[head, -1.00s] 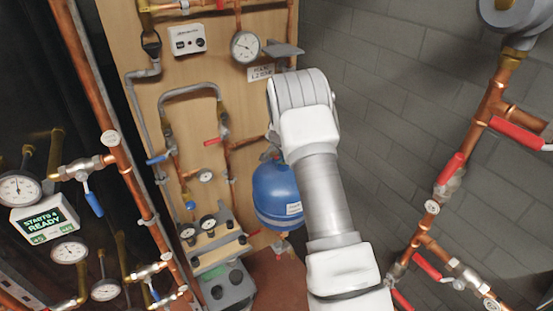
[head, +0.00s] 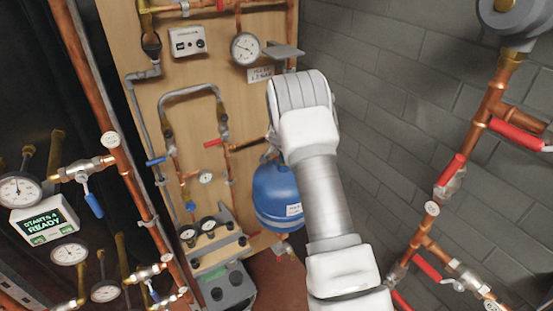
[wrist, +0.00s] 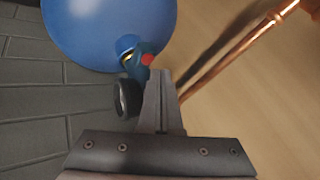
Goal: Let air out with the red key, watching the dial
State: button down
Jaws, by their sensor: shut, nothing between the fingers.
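In the wrist view my gripper (wrist: 160,76) is shut and empty. Its fingertips are close beside a small red part (wrist: 148,60), possibly the red key, on a dark valve fitting (wrist: 138,62) against the blue vessel (wrist: 105,25). I cannot tell whether they touch it. A small round dark-rimmed part, perhaps a dial seen edge-on (wrist: 127,98), is just left of the fingers. In the head view the blue vessel (head: 277,197) hangs before the wooden board, and my arm hides the gripper and the red part. A large white dial (head: 245,47) is on the board above.
A copper pipe (wrist: 245,45) slants past the fingers on the right. Grey block wall (head: 390,130) lies to the right. Red-handled valves (head: 450,168) stand along the right pipe. Blue-handled valves (head: 93,204) and more dials (head: 70,254) are at left.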

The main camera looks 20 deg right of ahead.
jog(key=shift+f, duration=0.1)
dwell(0.7)
jog(key=shift+f+b, duration=0.35)
jog(key=shift+b, duration=0.25)
jog(key=shift+f+b, duration=0.4)
dwell(1.0)
jog(key=shift+r+p, duration=0.3)
jog(key=shift+r, duration=0.5)
jog(key=shift+r, duration=0.1)
jog(key=shift+r+p, duration=1.25)
jog(key=shift+r, duration=1.15)
